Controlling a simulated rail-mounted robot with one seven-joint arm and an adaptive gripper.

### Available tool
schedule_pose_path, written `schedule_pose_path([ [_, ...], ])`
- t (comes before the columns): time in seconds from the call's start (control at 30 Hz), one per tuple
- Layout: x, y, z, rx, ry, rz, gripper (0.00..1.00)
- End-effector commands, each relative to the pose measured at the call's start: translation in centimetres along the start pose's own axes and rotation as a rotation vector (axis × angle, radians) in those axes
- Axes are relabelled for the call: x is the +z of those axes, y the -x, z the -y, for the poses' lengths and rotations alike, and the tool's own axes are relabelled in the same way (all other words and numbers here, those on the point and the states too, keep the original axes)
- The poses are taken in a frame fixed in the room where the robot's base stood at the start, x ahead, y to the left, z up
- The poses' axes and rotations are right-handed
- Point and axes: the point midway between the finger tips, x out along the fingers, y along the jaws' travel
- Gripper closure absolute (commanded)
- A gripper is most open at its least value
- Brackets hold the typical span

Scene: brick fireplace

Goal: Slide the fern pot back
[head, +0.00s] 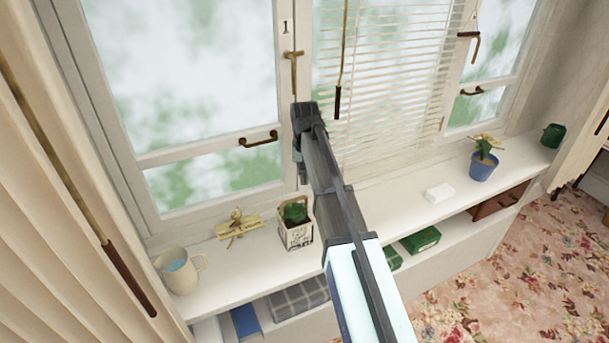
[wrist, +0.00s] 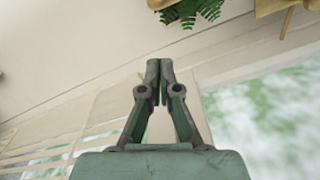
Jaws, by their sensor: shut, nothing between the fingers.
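The fern pot (head: 297,236) is a pale square pot with dark printing, upright on the white window sill, left of my arm. Its green fern (head: 295,211) shows in the top. In the wrist view only the fern's leaves (wrist: 190,12) show at the top edge; most of the pot is out of that view. My gripper (wrist: 159,70) is shut and empty, its fingertips together and apart from the fern.
A yellowish wooden object (head: 238,226) and a cream jug (head: 180,272) stand left of the pot. A white block (head: 440,192), a blue pot with a plant (head: 482,166) and a green mug (head: 553,136) stand to the right. Window handles (head: 259,139) jut out behind.

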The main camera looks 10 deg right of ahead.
Motion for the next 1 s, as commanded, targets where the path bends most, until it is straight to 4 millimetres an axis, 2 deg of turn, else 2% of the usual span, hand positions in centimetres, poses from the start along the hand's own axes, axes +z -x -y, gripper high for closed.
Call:
schedule_pose_path([
  [0.43, 0.2, -7.2, 0.0, 0.0, 0.002, 0.002, 1.0],
  [0.5, 1.8, -6.8, -0.1, 0.0, 0.003, 0.0, 1.0],
  [0.63, 3.2, -6.9, 0.0, 0.0, 0.003, 0.0, 1.0],
  [1.0, 4.0, -7.1, 0.0, 0.0, 0.002, -0.001, 1.0],
])
